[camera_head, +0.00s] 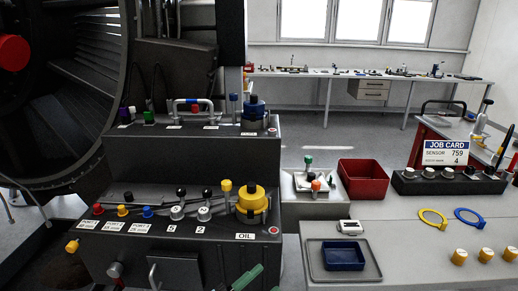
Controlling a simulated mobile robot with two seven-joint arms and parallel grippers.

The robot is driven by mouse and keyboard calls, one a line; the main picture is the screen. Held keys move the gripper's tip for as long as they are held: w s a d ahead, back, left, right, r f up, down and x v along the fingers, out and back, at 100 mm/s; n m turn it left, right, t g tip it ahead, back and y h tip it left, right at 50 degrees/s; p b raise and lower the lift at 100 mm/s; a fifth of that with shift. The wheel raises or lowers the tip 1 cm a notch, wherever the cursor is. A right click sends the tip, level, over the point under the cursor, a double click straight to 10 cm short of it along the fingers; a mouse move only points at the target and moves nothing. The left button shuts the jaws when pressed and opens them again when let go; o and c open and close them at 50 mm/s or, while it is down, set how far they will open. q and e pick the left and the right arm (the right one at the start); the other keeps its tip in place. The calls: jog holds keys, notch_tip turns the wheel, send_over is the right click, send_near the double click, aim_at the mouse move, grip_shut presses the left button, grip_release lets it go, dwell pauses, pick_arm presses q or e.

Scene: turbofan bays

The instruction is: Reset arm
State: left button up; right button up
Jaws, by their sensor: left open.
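My left gripper (256,277) shows only in part at the bottom edge, as green finger pieces in front of the dark console (190,240). It is open, and nothing shows between its fingers. Most of it and its arm are cut off by the frame. My right gripper is not in view.
The stepped console carries a yellow oil cap (252,200), a blue cap (254,108), levers and coloured plugs. To the right, a grey table bears a tray (371,270) with a blue bin (343,256), rings and yellow-topped caps. A red bin (363,180) stands behind.

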pick_arm(q)
jog(key=s+a+f+n+t+y, duration=0.1)
jog(key=s+a+f+n+y, duration=0.2)
jog(key=a+f+n+y, duration=0.35)
jog(key=s+a+f+n+t+y, duration=0.1)
jog(key=s+a+f+n+y, duration=0.2)
jog(key=a+f+n+y, duration=0.4)
jog(key=s+a+f+n+g+y, duration=0.1)
jog(key=s+a+f+n+g, duration=0.1)
jog(key=s+f, duration=0.4)
jog(key=s+a+f+n+g+y, duration=0.1)
jog(key=s+a+f+n+g, duration=0.2)
jog(key=s, duration=0.7)
notch_tip(320, 180, down, 4)
jog(key=shift+a+r+g, duration=0.15)
jog(key=shift+a+g, duration=0.25)
jog(key=shift+a, duration=0.8)
